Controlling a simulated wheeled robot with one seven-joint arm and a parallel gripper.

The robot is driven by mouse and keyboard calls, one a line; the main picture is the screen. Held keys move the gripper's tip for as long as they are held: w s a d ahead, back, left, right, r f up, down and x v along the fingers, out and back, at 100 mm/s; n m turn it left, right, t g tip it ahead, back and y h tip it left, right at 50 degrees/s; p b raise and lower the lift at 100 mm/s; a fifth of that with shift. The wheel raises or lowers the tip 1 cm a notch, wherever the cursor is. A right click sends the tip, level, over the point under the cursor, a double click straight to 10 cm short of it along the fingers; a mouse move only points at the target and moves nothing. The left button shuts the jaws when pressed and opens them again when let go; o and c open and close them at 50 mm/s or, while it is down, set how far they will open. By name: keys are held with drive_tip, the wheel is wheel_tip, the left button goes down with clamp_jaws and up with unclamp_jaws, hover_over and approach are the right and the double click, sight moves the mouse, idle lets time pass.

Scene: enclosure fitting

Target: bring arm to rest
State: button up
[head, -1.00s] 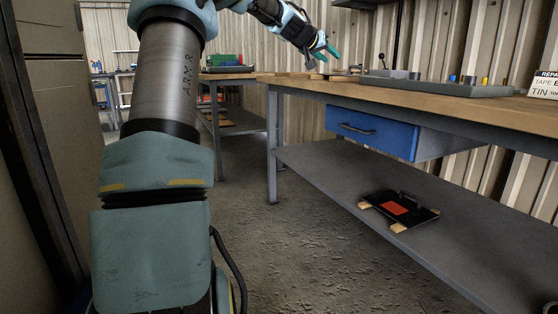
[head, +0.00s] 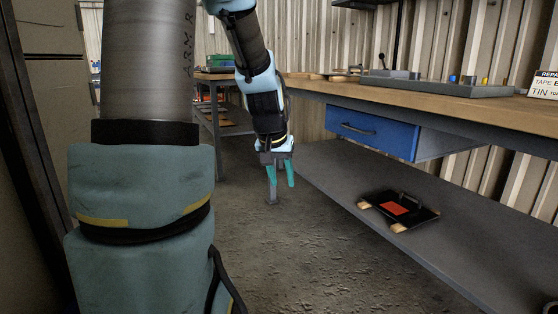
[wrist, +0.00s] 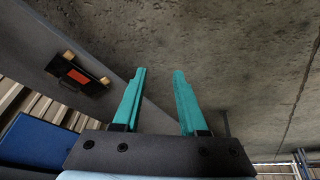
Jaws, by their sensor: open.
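My gripper (head: 281,184) hangs pointing down in front of the left end of the workbench, over the concrete floor. Its two teal fingers are apart with nothing between them. In the wrist view my gripper (wrist: 158,75) also shows open and empty, with bare floor beyond the fingertips. My arm comes down from the top of the head view and bends above the gripper.
The workbench (head: 460,97) has a blue drawer (head: 372,134) and a grey lower shelf (head: 340,180). A black panel with a red patch (head: 400,208) lies on wooden blocks on that shelf. Another bench (head: 222,76) stands behind. The floor (head: 300,260) in front is clear.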

drive_tip(key=s+a+f+n+g+y, duration=0.1)
drive_tip(key=s+a+f, duration=0.25)
drive_tip(key=s, duration=0.35)
drive_tip(key=s+a+f+n+g+y, duration=0.15)
drive_tip(key=s+a, duration=0.25)
drive_tip(key=s, duration=0.4)
wheel_tip(320, 180, up, 33)
drive_tip(key=m+p, duration=0.1)
drive_tip(key=p, duration=3.2)
drive_tip(key=shift+w+h+p, duration=0.3)
drive_tip(key=shift+h+p, duration=0.05)
drive_tip(key=shift+h, duration=0.1)
